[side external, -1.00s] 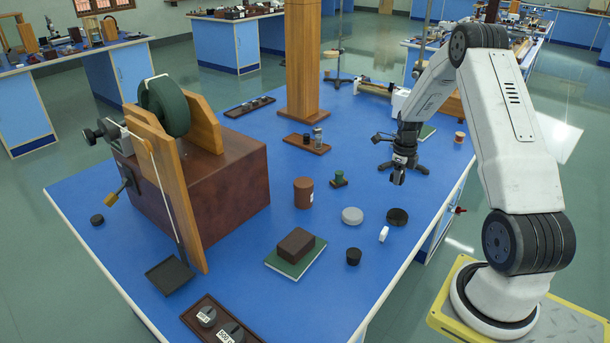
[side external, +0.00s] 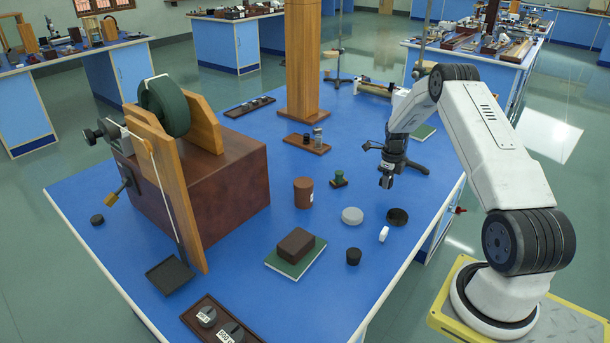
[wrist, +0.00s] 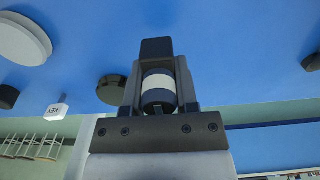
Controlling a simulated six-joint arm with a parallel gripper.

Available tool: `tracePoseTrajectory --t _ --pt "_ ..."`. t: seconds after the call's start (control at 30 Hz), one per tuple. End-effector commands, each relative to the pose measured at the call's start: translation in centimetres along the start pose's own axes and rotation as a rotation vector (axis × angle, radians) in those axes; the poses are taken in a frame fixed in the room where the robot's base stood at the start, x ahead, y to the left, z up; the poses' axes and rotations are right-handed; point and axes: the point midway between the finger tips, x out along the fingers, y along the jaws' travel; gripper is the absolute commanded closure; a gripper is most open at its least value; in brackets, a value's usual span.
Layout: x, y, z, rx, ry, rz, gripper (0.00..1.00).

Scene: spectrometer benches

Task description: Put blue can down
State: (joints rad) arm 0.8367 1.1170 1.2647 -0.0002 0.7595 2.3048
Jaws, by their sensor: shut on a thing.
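My gripper (side external: 387,180) hangs fingers down above the right part of the blue bench (side external: 395,270), behind the black disc. In the wrist view my gripper (wrist: 158,75) is shut on a small dark can with a white band (wrist: 158,82), held between the fingers. A dark block beyond the can hides its far end. The can looks dark rather than clearly blue. In the side view the held can is too small to tell from the fingers. My gripper appears to be above the bench; the exact gap is unclear.
A dark stand base (side external: 412,168) is close behind. Bare bench lies at front right.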

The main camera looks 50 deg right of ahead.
Motion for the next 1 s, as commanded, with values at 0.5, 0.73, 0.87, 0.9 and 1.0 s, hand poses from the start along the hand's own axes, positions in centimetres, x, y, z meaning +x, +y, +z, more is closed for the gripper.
tracePoseTrajectory --t 0.5,0.73,0.87,0.9,1.0 --pt "3.5 -0.3 0.4 0.0 0.0 0.001 1.0" --pt "3.7 -0.3 0.4 0.0 0.0 0.0 1.0" --pt "3.8 -0.3 0.4 0.0 0.0 0.0 1.0" --pt "3.9 -0.3 0.4 0.0 0.0 0.001 1.0" --pt "4.0 -0.3 0.4 0.0 0.0 0.0 0.53"
